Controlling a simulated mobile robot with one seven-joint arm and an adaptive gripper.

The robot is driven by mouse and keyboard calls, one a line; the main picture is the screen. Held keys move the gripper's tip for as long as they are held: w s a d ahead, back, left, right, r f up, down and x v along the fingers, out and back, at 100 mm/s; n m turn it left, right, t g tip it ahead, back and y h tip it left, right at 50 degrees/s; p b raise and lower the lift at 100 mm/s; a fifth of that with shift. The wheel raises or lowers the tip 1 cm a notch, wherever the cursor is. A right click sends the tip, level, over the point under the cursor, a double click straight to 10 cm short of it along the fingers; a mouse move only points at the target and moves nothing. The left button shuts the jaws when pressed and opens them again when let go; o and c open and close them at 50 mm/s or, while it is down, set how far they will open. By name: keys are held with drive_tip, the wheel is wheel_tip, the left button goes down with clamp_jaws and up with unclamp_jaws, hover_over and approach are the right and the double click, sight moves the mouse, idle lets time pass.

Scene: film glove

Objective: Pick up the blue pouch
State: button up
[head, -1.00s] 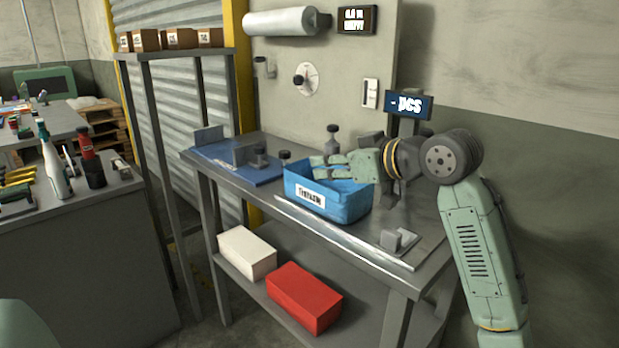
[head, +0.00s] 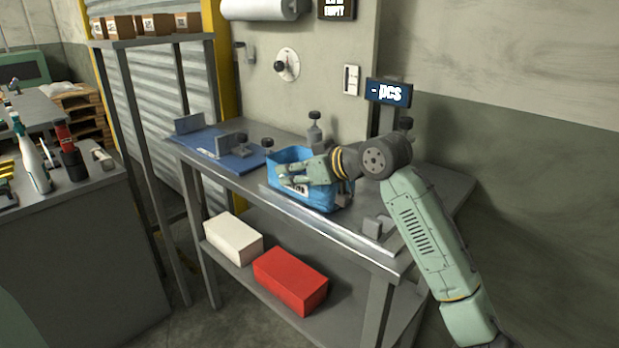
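The blue pouch (head: 315,199) stands upright on the grey metal workbench (head: 371,244), open at the top with a white label on its front. My gripper (head: 281,174) reaches in from the right, over the pouch's near side. Its two green fingers point left and are spread, with a gap between them. They overlap the pouch's front and hide part of its label. I cannot tell whether the fingers touch the pouch.
A blue plate (head: 218,146) with grey fixtures lies left of the pouch. A small grey block fixture (head: 377,226) sits at the bench's right front. A display (head: 388,92) stands behind my arm. White (head: 233,238) and red (head: 290,280) boxes lie on the lower shelf.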

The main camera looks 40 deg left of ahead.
drive_tip(key=shift+a+f, duration=0.1)
drive_tip(key=shift+a, duration=0.05)
clamp_jaws()
idle(0.5)
